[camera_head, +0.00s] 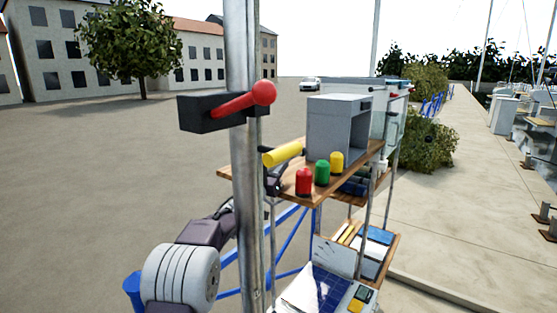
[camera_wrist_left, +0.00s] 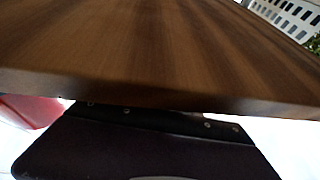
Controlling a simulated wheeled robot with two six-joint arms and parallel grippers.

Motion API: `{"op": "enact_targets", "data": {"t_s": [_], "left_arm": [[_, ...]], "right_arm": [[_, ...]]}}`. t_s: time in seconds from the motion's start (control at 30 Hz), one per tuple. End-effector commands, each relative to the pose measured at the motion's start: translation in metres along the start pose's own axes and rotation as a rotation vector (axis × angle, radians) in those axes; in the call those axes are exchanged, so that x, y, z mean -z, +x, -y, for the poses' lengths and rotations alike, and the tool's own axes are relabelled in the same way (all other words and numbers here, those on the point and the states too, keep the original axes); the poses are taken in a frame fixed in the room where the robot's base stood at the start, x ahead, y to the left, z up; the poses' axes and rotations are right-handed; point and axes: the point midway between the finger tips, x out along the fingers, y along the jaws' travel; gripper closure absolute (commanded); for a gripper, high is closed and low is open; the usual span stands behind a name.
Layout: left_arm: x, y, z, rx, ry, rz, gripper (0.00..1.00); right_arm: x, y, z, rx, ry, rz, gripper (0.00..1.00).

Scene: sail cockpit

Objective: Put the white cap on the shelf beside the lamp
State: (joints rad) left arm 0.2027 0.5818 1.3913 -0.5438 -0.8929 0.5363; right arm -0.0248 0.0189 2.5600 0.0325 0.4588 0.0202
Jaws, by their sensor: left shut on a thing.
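My left gripper (camera_head: 273,182) is at the front edge of the wooden shelf (camera_head: 232,173), partly hidden by the metal post. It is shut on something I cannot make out. In the left wrist view the board (camera_wrist_left: 150,50) fills the upper picture and hides the fingertips. A small white thing (camera_head: 382,167) beyond the grey box may be the white cap; it is too small to tell. A tilted yellow cylinder (camera_head: 283,153), possibly the lamp, is above the shelf's front left part. Red (camera_head: 303,182), green (camera_head: 322,173) and yellow (camera_head: 337,162) caps stand upright on the shelf. My right gripper is not in view.
A grey open box (camera_head: 337,128) stands behind the caps. The metal post (camera_head: 246,200) carries a black block with a red lever (camera_head: 245,102) and stands close by. A lower shelf (camera_head: 362,245) holds flat items. A red shape (camera_wrist_left: 28,110) shows at the left wrist view's edge.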

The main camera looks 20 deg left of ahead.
Motion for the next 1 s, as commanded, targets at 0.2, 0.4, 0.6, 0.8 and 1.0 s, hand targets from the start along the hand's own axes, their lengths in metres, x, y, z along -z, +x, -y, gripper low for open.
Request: {"op": "enact_targets", "data": {"t_s": [0.2, 0.4, 0.6, 0.8, 1.0], "left_arm": [[0.0, 0.0, 0.0, 0.0, 0.0, 0.0, 0.4], [0.001, 0.001, 0.0, 0.0, 0.0, 0.0, 0.4], [-0.003, -0.022, 0.001, 0.001, 0.001, -0.001, 0.4], [-0.007, -0.067, 0.0, 0.001, 0.003, -0.002, 0.4], [-0.004, -0.102, 0.0, 0.001, 0.003, -0.002, 0.4]], "right_arm": [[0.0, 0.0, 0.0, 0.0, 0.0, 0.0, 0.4], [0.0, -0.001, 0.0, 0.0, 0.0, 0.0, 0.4], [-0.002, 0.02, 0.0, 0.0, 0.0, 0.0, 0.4], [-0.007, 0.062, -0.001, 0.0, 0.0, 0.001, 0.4], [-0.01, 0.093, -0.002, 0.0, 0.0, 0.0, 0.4]]}}
